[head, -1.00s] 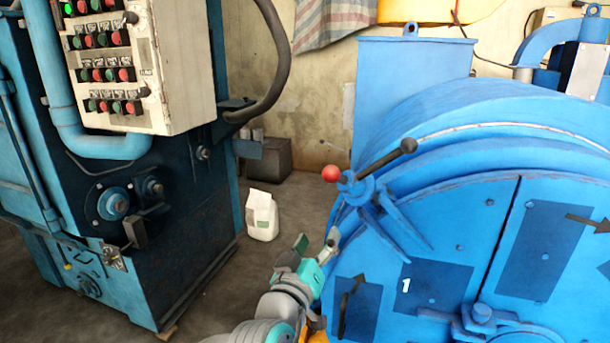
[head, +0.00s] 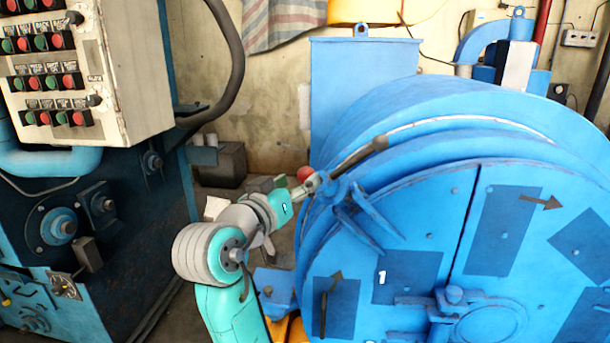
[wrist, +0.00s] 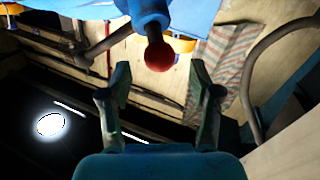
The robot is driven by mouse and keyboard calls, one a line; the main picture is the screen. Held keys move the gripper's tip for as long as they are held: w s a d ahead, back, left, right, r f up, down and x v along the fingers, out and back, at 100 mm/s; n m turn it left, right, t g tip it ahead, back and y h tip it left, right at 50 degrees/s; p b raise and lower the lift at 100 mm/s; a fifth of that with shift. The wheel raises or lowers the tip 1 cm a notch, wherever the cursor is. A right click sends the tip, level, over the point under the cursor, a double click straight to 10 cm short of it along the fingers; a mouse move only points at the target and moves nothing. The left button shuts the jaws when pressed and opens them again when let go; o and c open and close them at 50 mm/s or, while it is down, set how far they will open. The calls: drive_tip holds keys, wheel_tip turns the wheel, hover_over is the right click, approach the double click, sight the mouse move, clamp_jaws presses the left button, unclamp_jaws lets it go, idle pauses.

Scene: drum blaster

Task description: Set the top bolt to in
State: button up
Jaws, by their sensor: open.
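The top bolt (head: 342,192) is a blue hub with spread blue arms at the upper left of the drum door. A dark bar with a black knob (head: 379,143) runs up to the right from it. Its red knob (head: 305,174) shows behind my gripper (head: 308,187) in the head view. In the wrist view the red knob (wrist: 160,55) sits centrally between the open fingertips of my gripper (wrist: 159,74), with clear space on both sides. The fingers do not appear to touch it.
The blue drum door (head: 410,265), marked 1, has a lower central latch (head: 453,297). A control cabinet with red and green buttons (head: 70,80) stands at left. A grey box (head: 225,165) is on the floor behind my arm.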

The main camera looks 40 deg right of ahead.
sight(302, 179)
drive_tip(key=shift+x, duration=2.3)
clamp_jaws()
